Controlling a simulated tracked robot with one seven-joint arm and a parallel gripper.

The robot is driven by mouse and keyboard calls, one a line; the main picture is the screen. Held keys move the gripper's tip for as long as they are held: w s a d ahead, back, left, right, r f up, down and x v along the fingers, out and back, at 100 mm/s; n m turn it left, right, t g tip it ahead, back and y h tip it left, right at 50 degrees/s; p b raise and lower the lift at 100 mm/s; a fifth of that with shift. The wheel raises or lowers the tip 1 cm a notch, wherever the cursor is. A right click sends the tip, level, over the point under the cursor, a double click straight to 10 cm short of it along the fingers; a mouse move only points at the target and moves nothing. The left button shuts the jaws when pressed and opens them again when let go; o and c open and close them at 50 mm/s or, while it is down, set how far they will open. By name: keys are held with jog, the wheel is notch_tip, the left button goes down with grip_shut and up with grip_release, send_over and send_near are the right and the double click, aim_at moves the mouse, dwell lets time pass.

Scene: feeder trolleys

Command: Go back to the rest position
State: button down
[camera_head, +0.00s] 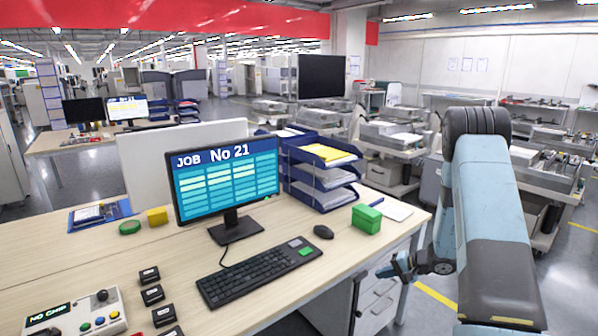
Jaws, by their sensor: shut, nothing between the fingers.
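My arm rises at the right of the head view and bends down, with its blue and grey links in front of the trolleys. Part of the wrist is hidden behind my arm's near link.
A wooden desk (290,300) fills the lower left. It bears a monitor (227,180), a keyboard (258,272), a green box (367,217) and blue paper trays (318,168). Feeder trolleys (392,142) stand behind my arm. Open floor shows at the lower right.

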jog(key=s+a+r+n+g+h, duration=0.1)
jog(key=s+a+r+n, duration=0.15)
jog(key=s+r, duration=0.45)
jog(key=s+a+r+n+g, duration=0.1)
jog(key=s+a+r, duration=0.15)
jog(key=r, duration=0.95)
jog(key=s+a+r+n+g+h, duration=0.1)
jog(key=s+a+r, duration=0.25)
jog(key=r, duration=0.55)
jog(key=s+d+r+t+h, duration=0.1)
jog(key=s+r, duration=0.3)
jog(key=s, duration=0.4)
jog(key=s+d+r+n+t+h, duration=0.1)
jog(key=s+r+h, duration=0.3)
jog(key=s, duration=0.4)
jog(key=s+d+r+t+h, duration=0.1)
jog(key=s+r+h, duration=0.1)
jog(key=s+r, duration=0.4)
jog(key=s, duration=0.3)
jog(key=shift+n+t, duration=0.3)
jog(key=shift+n, duration=0.05)
